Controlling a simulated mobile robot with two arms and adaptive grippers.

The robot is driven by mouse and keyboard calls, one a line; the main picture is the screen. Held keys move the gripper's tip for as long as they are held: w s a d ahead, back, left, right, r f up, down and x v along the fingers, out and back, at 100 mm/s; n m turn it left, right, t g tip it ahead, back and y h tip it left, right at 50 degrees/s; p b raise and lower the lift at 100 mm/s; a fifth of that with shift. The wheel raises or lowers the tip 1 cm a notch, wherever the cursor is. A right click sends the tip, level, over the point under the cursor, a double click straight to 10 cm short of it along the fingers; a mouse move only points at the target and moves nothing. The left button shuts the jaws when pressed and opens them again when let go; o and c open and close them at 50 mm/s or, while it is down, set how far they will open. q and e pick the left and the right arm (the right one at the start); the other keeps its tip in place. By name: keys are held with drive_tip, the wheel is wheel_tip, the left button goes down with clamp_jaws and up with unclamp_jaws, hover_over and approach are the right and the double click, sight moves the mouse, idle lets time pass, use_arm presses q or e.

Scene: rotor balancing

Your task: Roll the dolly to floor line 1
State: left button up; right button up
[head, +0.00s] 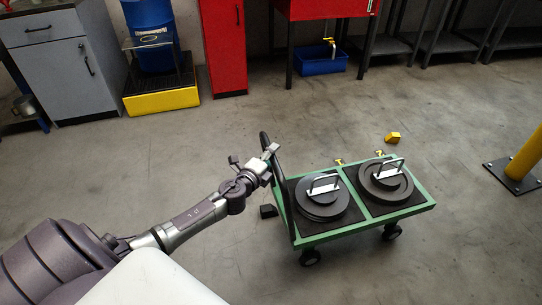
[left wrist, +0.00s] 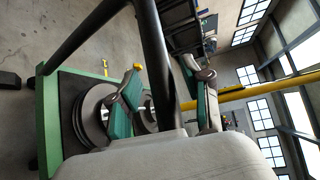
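The dolly has a green frame (head: 330,234) with dark mats and a black push handle (head: 264,139) at its left end. It carries two stacks of dark round weights, a left stack (head: 317,208) and a right stack (head: 375,193), each with a pale metal loop on top. My left gripper (head: 268,162) is at the handle. In the left wrist view its fingers (left wrist: 165,105) are spread, with the dark handle bar (left wrist: 153,50) passing between them. I cannot tell whether a finger touches the bar. My right gripper is out of view. I cannot make out a floor line.
A yellow post (head: 528,155) on a dark base stands at the right. Cabinets, a blue drum (head: 155,50) on a yellow-based stand and a blue bin (head: 320,62) line the back. Floor around the dolly is mostly clear.

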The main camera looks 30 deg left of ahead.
use_arm(q)
drive_tip(key=c, duration=0.8)
clamp_jaws()
drive_tip(key=shift+d, duration=0.1)
